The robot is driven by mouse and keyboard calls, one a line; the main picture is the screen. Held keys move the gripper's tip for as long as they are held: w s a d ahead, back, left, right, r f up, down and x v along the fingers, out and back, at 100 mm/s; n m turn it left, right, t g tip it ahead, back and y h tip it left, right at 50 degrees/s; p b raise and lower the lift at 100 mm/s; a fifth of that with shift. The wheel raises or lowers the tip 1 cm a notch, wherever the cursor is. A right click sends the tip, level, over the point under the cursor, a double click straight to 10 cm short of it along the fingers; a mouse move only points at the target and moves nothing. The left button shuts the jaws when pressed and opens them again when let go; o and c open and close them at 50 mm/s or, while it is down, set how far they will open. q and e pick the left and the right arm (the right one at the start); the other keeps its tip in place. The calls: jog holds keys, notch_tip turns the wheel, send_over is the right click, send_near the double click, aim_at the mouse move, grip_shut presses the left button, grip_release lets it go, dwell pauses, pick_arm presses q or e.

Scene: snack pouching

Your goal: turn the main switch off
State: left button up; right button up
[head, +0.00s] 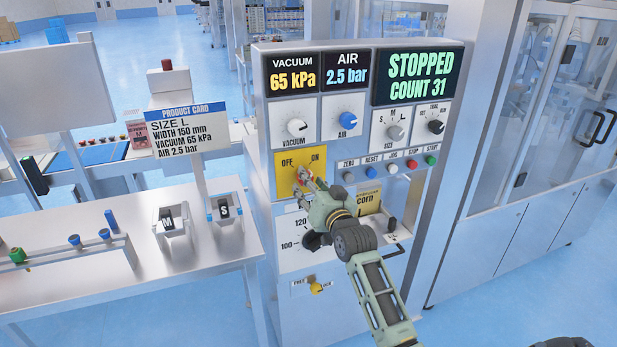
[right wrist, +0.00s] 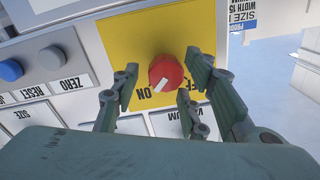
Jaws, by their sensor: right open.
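The main switch is a red round knob (right wrist: 166,73) on a yellow plate (right wrist: 124,42) marked OFF and ON. In the right wrist view, which is upside down, the knob's white mark points towards the ON label. In the head view the yellow plate (head: 286,160) is on the front of the machine panel, and my gripper partly hides the knob. My right gripper (head: 304,180) is at the knob. Its fingers (right wrist: 160,85) are open, spread on both sides of the knob. I cannot tell whether they touch it. My left gripper is not in view.
The display (head: 418,77) reads STOPPED, COUNT 31. Vacuum (head: 297,126) and air (head: 348,121) knobs sit above the plate, a row of buttons (head: 391,168) to its right. A black dial (head: 316,240) and a yellow lever (head: 317,288) are below. A steel table (head: 120,265) stands left.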

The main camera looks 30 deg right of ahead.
jog(key=shift+x, duration=1.05)
jog(key=shift+c, duration=0.4)
jog(key=c, duration=0.9)
